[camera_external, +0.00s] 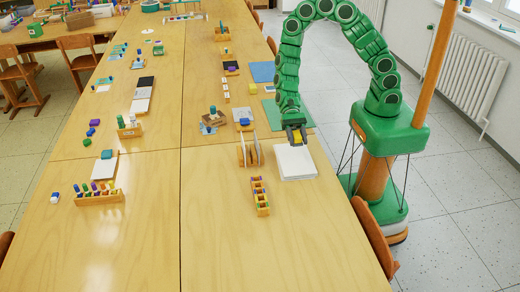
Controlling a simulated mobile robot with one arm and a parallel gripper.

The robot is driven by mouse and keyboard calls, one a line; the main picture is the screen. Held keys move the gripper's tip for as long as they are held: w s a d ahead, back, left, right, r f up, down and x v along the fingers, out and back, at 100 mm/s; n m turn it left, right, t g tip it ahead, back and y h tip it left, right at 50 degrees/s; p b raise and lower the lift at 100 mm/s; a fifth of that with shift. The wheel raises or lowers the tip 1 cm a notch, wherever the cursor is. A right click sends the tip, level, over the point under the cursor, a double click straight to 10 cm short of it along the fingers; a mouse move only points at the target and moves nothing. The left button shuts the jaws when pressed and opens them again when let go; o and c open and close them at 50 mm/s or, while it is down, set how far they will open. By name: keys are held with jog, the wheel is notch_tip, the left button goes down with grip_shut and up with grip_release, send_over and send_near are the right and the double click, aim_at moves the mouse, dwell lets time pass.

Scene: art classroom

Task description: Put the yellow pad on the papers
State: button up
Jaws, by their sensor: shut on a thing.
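The yellow pad (297,138) is a small yellow block between the jaws of my gripper (296,141). My gripper points down and is shut on it. The papers (296,164) are a white stack near the right edge of the table, just below the gripper in the picture. The yellow pad appears over or just behind the far edge of the papers; I cannot tell whether it touches them. The jaws hide part of the pad.
A wooden rack with upright dividers (249,153) stands just left of the papers. A wooden compartment box (260,196) is in front of it. A green sheet (272,116) lies behind the papers. The near table surface (225,240) is clear. A chair (372,232) stands at the right edge.

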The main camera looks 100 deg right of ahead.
aim_at(296, 160)
jog(key=shift+f, duration=3.8)
jog(key=shift+f, duration=0.1)
jog(key=o, duration=1.1)
jog(key=shift+c, duration=0.2)
jog(key=shift+d+r, duration=0.35)
jog(key=shift+d, duration=0.15)
jog(key=v, duration=1.1)
jog(key=shift+f, duration=0.1)
